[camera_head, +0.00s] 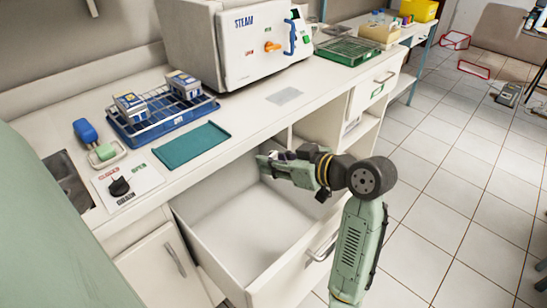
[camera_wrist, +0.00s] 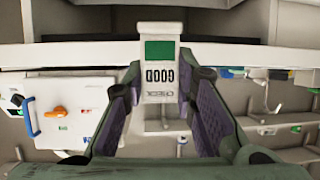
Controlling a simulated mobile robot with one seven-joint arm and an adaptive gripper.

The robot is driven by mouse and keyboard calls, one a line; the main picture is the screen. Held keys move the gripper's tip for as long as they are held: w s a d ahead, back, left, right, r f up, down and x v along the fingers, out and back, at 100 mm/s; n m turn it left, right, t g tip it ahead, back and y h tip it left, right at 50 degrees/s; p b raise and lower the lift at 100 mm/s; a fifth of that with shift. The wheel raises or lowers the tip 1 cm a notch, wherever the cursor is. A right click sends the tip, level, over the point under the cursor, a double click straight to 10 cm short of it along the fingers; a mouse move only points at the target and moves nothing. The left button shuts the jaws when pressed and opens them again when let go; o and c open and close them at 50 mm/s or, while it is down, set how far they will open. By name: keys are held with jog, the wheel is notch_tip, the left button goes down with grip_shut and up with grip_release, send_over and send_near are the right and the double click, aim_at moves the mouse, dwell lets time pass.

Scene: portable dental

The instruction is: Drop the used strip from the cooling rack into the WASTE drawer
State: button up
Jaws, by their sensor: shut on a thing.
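My gripper (camera_head: 268,165) is over the back part of an open, empty-looking drawer (camera_head: 240,240) below the counter. A green wire rack (camera_head: 348,50) sits on the counter right of the steam unit.
A blue tray with a wire rack (camera_head: 162,112) holds two packages at the counter's left. A teal mat (camera_head: 191,145) lies in front of it. The steam sterilizer (camera_head: 262,46) stands behind. A closed drawer with a green label (camera_head: 377,88) is at the right. The counter edge is close to my gripper.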

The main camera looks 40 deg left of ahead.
notch_tip(320, 180, down, 2)
jog(key=shift+b, duration=0.4)
jog(key=o, duration=0.8)
jog(key=v, duration=1.2)
jog(key=shift+d, duration=0.15)
